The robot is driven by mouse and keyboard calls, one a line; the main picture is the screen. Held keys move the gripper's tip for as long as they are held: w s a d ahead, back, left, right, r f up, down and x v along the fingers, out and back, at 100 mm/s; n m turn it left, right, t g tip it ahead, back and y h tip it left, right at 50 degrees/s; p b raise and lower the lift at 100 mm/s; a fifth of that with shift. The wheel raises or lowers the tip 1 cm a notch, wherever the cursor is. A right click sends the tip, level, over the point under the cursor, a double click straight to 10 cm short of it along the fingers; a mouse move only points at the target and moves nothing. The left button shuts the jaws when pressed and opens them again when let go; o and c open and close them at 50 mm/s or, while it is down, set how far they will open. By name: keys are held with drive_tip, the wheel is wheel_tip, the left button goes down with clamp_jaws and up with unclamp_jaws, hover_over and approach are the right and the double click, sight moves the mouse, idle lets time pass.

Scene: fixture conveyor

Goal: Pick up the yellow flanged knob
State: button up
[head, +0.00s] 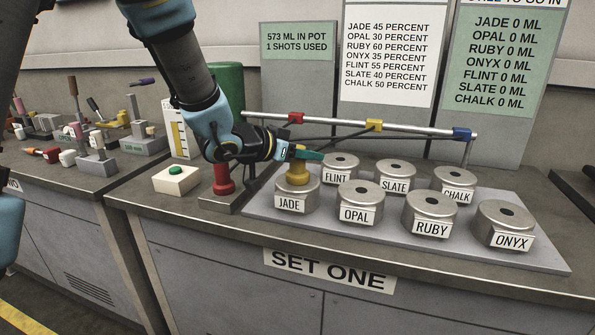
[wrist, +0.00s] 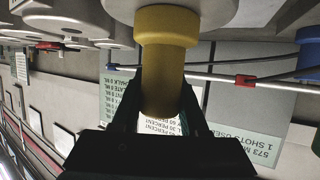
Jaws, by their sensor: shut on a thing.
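The yellow flanged knob (head: 297,174) stands upright at the top of the metal pot labelled JADE (head: 296,194). In the wrist view the knob (wrist: 166,28) is a yellow cylinder with a wider collar, against the round grey pot top (wrist: 222,10). My gripper (head: 302,156) reaches in from the left at the knob's upper part. In the wrist view its dark fingers (wrist: 165,100) lie on both sides of the knob's shaft, shut on it. I cannot tell whether the knob has lifted off the pot.
Pots labelled OPAL (head: 360,200), FLINT (head: 341,166) and several others stand close by on a grey plate. A rail (head: 340,123) with coloured clips runs just behind. A red knob (head: 223,180) and a green-button box (head: 176,180) stand left. Signs (head: 297,42) stand behind.

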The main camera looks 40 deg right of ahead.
clamp_jaws()
drive_tip(key=shift+r, duration=0.15)
